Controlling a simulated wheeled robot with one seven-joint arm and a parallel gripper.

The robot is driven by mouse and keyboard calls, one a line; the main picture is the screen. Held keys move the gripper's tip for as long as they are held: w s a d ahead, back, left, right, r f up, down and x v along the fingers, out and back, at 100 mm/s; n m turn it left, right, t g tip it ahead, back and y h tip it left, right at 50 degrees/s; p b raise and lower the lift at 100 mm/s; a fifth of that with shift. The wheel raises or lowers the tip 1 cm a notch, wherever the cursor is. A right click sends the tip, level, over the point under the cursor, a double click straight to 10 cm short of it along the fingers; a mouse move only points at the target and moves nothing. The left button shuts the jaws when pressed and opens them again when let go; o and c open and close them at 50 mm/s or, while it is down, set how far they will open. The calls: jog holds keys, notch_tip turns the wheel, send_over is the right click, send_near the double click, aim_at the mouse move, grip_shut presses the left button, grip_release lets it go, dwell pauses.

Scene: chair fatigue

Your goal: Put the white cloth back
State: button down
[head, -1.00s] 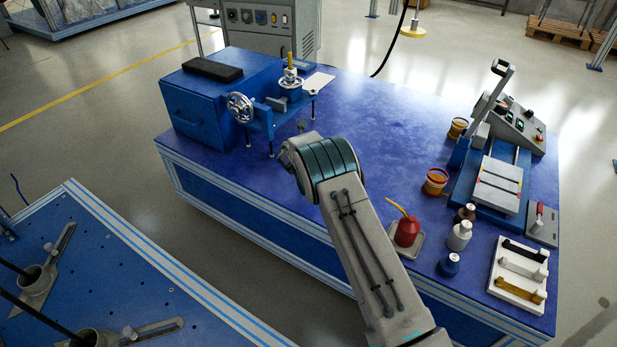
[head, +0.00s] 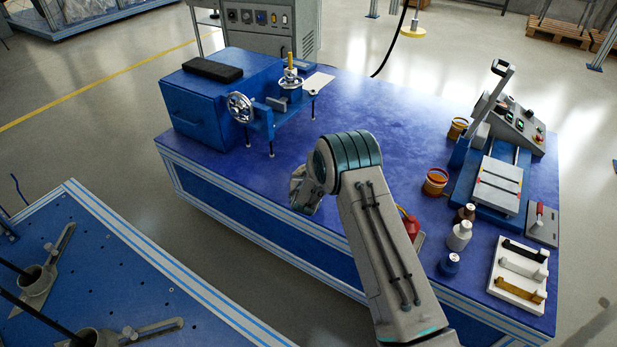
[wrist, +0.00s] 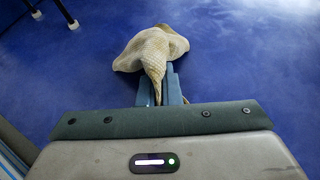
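The white cloth (wrist: 150,50), off-white with a woven texture, shows in the wrist view. It is gathered to a narrow end between the fingers of my gripper (wrist: 160,88), and its wider part spreads out beyond the fingertips. My gripper appears shut on it, over the blue tabletop. I cannot tell whether the cloth touches the table. In the head view my arm's end hangs near the front edge of the blue table (head: 350,95); the fingers and cloth cannot be made out there.
A blue machine with a handwheel (head: 240,107) stands at the left. At the right are a red oil can (head: 411,225), partly behind my arm, small bottles (head: 459,236), orange-brown tins (head: 435,181), a press-like device (head: 498,185) and a white tray (head: 497,283). The table's middle is clear.

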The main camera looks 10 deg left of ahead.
jog(key=shift+s+d+f, duration=0.1)
jog(key=shift+s+d, duration=0.05)
jog(key=shift+s, duration=0.3)
jog(key=shift+s+d+f, duration=0.1)
jog(key=shift+s, duration=0.3)
jog(key=c, duration=1.2)
grip_release()
jog(key=shift+r, duration=0.1)
jog(key=s+d+r+p, duration=0.1)
jog(key=s+r+p, duration=0.2)
jog(key=r, duration=0.7)
jog(key=shift+s+d+p, duration=0.15)
jog(key=shift+s+p, duration=0.25)
jog(key=shift+s, duration=0.1)
jog(key=shift+f, duration=0.15)
jog(key=c, duration=0.6)
jog(key=shift+w+a+f, duration=0.1)
jog(key=shift+w+a, duration=0.05)
jog(key=shift+a, duration=0.1)
grip_shut()
jog(key=a+f, duration=0.1)
jog(key=w+a+f, duration=0.2)
jog(key=shift+a+f, duration=0.3)
jog(key=shift+a, duration=0.1)
jog(key=shift+f, duration=0.6)
